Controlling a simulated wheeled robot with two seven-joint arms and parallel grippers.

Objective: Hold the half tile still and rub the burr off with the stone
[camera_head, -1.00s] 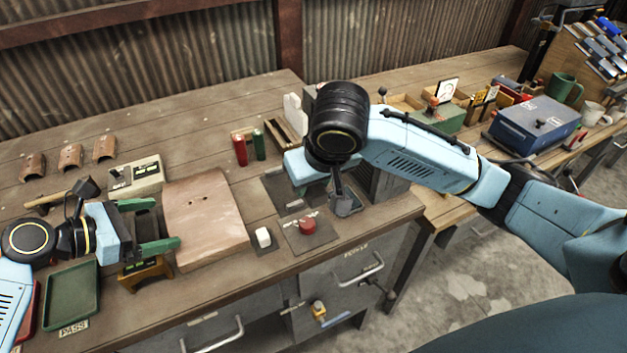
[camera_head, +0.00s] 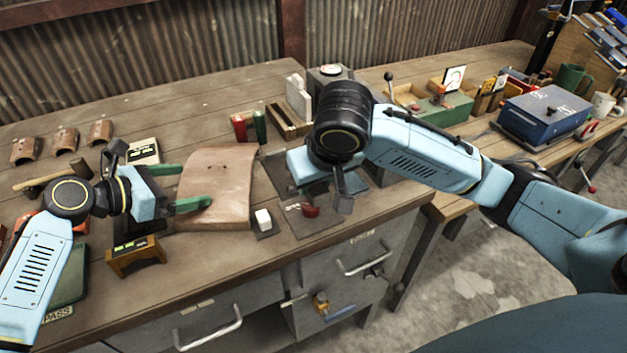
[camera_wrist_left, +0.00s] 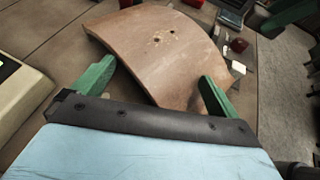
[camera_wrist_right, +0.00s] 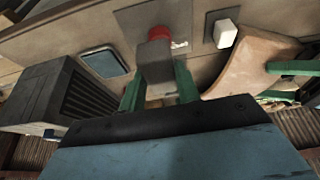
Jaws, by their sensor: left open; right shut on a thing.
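The half tile (camera_head: 215,187), a curved brown piece with two small holes, lies on the bench; pale specks surround its holes in the left wrist view (camera_wrist_left: 150,55). I cannot make out a burr for certain. My left gripper (camera_head: 187,187) is open at the tile's left end. Its green fingers are apart, with the tile's edge between them and the near finger overlapping the tile. My right gripper (camera_wrist_right: 157,95) is shut on a grey block (camera_wrist_right: 155,58), which looks like the stone. It is right of the tile, near a red knob; my arm hides the block in the head view.
A white block (camera_head: 263,219) on a dark pad stands between the tile and the red knob (camera_head: 310,211). A boxy meter (camera_head: 143,151) is behind my left gripper, and an orange-brown stand (camera_head: 136,257) is in front. Curved tiles (camera_head: 64,141) lie at the back left.

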